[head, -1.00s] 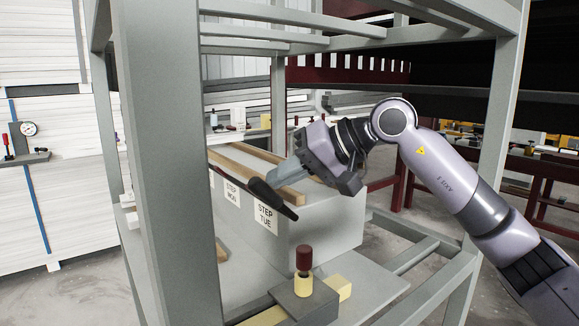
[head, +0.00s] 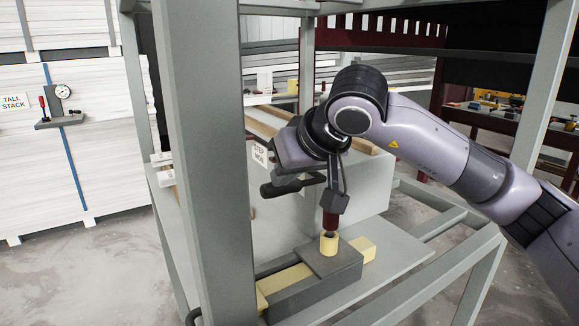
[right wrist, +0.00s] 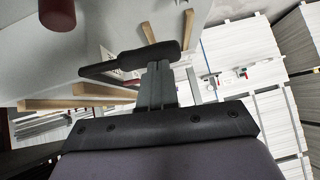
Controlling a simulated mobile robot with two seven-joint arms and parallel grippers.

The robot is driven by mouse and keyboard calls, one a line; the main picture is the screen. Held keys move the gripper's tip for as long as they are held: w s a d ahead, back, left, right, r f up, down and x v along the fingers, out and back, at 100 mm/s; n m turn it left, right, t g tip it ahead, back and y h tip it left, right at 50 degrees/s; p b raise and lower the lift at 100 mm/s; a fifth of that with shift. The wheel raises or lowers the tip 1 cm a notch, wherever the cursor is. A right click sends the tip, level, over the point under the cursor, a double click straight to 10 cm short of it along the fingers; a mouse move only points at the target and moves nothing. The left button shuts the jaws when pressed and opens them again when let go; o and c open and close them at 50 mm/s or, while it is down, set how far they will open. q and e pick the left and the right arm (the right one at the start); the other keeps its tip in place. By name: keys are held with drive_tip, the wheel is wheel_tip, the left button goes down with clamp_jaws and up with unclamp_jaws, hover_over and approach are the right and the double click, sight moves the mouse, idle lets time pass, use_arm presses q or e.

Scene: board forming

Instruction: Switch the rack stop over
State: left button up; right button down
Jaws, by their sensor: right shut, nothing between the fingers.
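The rack stop is a grey block (head: 331,262) on the rack's lower shelf, with a yellow bar (head: 364,250) through it that sticks out on the right. A yellow collar (head: 329,244) and a dark red knob (head: 330,222) stand upright on it. My right gripper (head: 278,188) is shut and empty, behind and to the left of the knob and apart from it. My wrist partly covers the knob's top. The right wrist view shows the knob (right wrist: 57,14) at top left, clear of the shut fingers (right wrist: 150,58). My left gripper is not in view.
A thick grey rack post (head: 205,150) stands left of my gripper. A pale box with a step label (head: 260,154) and wooden strips lies behind. A white board stack (head: 110,170) with a gauge (head: 63,91) is at the left. Free floor (head: 85,270) lies in front of it.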

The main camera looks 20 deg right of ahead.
drive_tip(key=shift+a+f, duration=0.15)
drive_tip(key=shift+f, duration=0.15)
idle(0.5)
drive_tip(key=v, duration=0.7)
drive_tip(key=shift+b, duration=0.45)
drive_tip(key=shift+s, duration=0.15)
